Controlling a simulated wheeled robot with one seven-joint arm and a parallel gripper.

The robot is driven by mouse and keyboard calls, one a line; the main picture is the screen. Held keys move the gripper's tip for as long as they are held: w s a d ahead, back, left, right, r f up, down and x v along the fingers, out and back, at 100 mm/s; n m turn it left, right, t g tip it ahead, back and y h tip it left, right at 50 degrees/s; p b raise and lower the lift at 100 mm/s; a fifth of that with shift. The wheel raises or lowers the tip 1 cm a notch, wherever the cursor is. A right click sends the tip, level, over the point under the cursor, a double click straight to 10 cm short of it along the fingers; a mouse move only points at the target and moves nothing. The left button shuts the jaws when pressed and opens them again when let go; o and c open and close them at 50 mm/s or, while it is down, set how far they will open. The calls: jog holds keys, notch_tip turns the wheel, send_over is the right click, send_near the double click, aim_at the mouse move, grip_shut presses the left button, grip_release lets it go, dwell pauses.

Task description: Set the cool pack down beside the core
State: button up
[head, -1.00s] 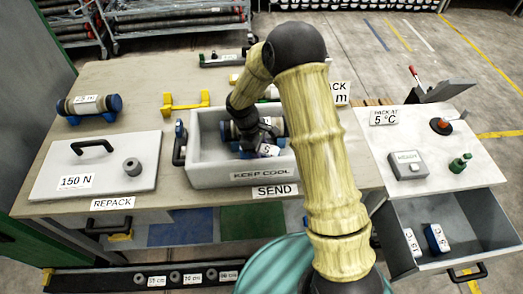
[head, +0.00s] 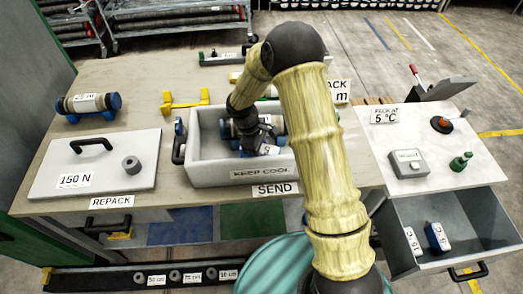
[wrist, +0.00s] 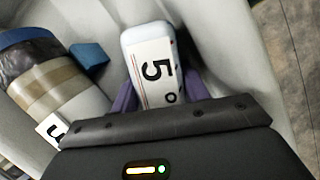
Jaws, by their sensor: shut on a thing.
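The cool pack (wrist: 152,62) is a pale block with a white label reading "5°". In the wrist view it sits between the purple fingers of my gripper (wrist: 158,95), which is shut on it. In the head view my gripper (head: 262,146) is down inside the grey "KEEP COOL" box (head: 226,174), and the pack (head: 268,150) shows at its fingertips. The core (head: 232,128), a capped cylinder, lies in the same box behind the pack. In the wrist view the core (wrist: 50,85) is to the left, with a gap to the pack. Whether the pack touches the box floor is unclear.
A lid (head: 98,168) marked "150 N" lies left of the box. An open drawer (head: 455,225) at right holds two more packs (head: 437,237).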

jog(key=o, duration=1.3)
jog(key=shift+o, duration=0.2)
jog(key=b+v, duration=0.1)
jog(key=v, duration=1.6)
jog(key=shift+w+r+b, duration=0.15)
jog(key=shift+r+b, duration=0.1)
jog(key=shift+b, duration=0.1)
